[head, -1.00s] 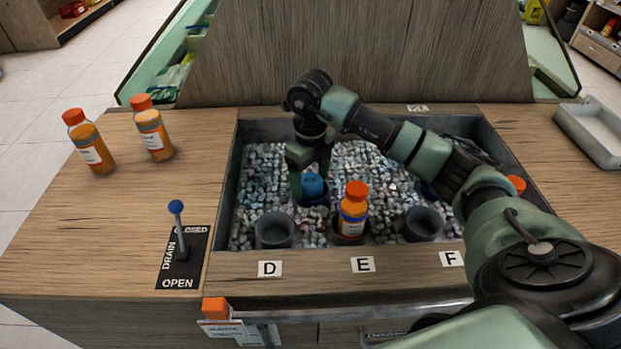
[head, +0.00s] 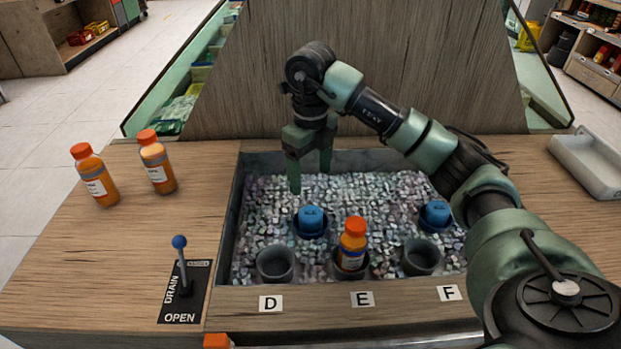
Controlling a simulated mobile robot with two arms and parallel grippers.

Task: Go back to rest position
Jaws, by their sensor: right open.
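My right gripper (head: 310,178) points down, open and empty, above the back left part of the ice-filled bin (head: 225,235). Just below and in front of it, a blue-capped item (head: 311,219) sits in a dark cup holder. A second blue-capped item (head: 435,214) sits in a holder further right. An orange-capped juice bottle (head: 352,244) stands upright in holder E in the front row. Holders D (head: 276,264) and F (head: 420,256) look empty. My left gripper is out of view.
Two orange juice bottles (head: 95,176) (head: 157,163) stand on the counter at the left. A drain lever with a blue knob (head: 180,242) stands front left. A pale tray (head: 587,163) lies at the right. A wooden panel (head: 400,70) rises behind the bin.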

